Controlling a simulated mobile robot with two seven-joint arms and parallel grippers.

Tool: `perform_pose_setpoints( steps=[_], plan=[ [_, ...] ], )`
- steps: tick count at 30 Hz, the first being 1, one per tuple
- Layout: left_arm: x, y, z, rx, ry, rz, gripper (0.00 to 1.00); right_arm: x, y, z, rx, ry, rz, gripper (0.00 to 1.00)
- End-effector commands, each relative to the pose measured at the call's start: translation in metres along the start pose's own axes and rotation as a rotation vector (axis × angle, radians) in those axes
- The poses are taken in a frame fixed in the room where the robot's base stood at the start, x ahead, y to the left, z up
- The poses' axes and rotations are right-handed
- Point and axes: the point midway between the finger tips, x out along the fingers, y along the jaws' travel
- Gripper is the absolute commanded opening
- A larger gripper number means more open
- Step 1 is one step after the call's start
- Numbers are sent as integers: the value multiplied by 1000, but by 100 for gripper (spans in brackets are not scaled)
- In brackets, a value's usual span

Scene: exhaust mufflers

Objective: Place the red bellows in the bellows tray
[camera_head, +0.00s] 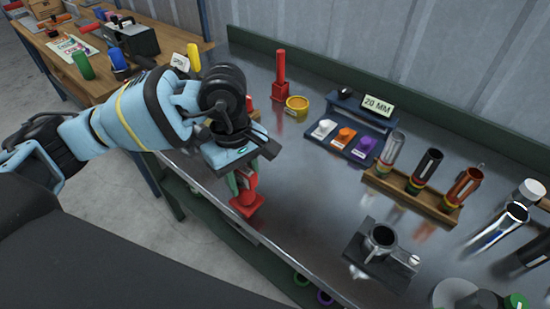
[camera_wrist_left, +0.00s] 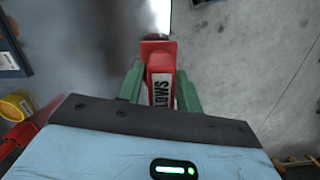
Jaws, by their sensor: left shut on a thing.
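My left gripper (camera_head: 244,184) is shut on a red part with a square flange, the red bellows (camera_head: 246,205). In the left wrist view the green fingers (camera_wrist_left: 160,90) flank the red bellows (camera_wrist_left: 160,85), whose white label partly reads "LLOWS". It is over the front edge area of the metal bench; whether it touches the bench I cannot tell. A similar red post on a square base (camera_head: 280,80) stands at the back of the bench. No tray marked for bellows can be made out. My right gripper is not in view.
A dark blue tray (camera_head: 330,147) with coloured pieces and a "20 MM" sign stands behind. A wooden rack (camera_head: 385,184) of tubes and a dark fixture (camera_head: 357,250) stand right. The bench middle (camera_head: 310,200) is clear.

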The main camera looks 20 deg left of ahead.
Motion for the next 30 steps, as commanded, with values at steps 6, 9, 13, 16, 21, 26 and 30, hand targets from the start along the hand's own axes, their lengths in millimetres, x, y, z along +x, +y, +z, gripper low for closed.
perform_pose_setpoints(
  steps=[6, 9, 13, 16, 21, 26, 30],
  plan=[
    [0, 40, -14, -1, 0, 2, 0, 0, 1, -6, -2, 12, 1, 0],
    [2, 56, -21, 0, 0, 3, 0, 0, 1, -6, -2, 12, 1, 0],
    [3, 77, -29, 0, -1, 2, 0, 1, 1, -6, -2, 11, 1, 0],
    [4, 90, -35, 0, 0, 1, 0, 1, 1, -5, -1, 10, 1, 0],
    [5, 103, -40, 2, 0, 1, 0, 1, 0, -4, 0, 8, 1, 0],
    [5, 105, -41, 3, 0, 1, 0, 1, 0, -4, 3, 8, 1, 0],
    [5, 108, -42, 2, 0, 1, 0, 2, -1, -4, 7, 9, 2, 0]
  ],
)
